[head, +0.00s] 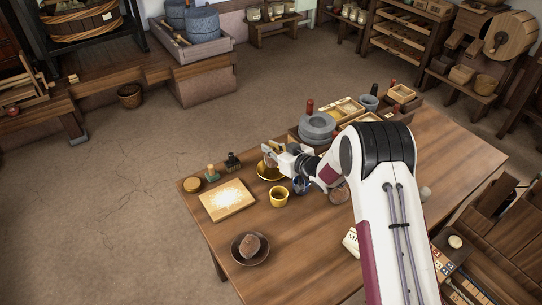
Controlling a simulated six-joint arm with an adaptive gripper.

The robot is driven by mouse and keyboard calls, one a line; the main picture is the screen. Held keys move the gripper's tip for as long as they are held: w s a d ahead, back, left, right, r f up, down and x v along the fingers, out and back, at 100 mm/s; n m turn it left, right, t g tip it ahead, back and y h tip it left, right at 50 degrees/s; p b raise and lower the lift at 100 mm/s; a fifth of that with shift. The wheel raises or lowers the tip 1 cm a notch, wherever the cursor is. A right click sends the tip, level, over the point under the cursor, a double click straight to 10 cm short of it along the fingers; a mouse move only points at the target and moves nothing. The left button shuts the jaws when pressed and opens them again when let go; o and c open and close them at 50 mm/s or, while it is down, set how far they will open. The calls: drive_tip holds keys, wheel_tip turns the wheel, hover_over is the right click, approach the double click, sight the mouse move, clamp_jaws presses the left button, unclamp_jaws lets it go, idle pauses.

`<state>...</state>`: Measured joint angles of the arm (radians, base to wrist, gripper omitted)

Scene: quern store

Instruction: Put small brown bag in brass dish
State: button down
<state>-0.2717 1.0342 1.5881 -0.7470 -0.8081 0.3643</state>
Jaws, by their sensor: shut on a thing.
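My gripper (270,155) is over the brass dish, at the far left part of the table. It is shut on a small tan-brown thing that looks like the small brown bag (272,147); the fingers hide most of it. The brass dish (264,176) is round and yellow, and lies on the table under the gripper. The gripper covers part of it. I cannot tell whether the bag touches the dish.
A pale board (227,200), small bottles (212,172) and a dark plate (236,258) with a brown lump are nearby. A grey quern (317,127) stands behind.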

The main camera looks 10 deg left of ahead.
drive_tip(key=shift+f, duration=1.85)
drive_tip(key=shift+f, duration=0.3)
drive_tip(key=c, duration=2)
unclamp_jaws()
drive_tip(key=shift+r, duration=0.1)
drive_tip(key=shift+r, duration=0.2)
drive_tip(key=shift+v, duration=6)
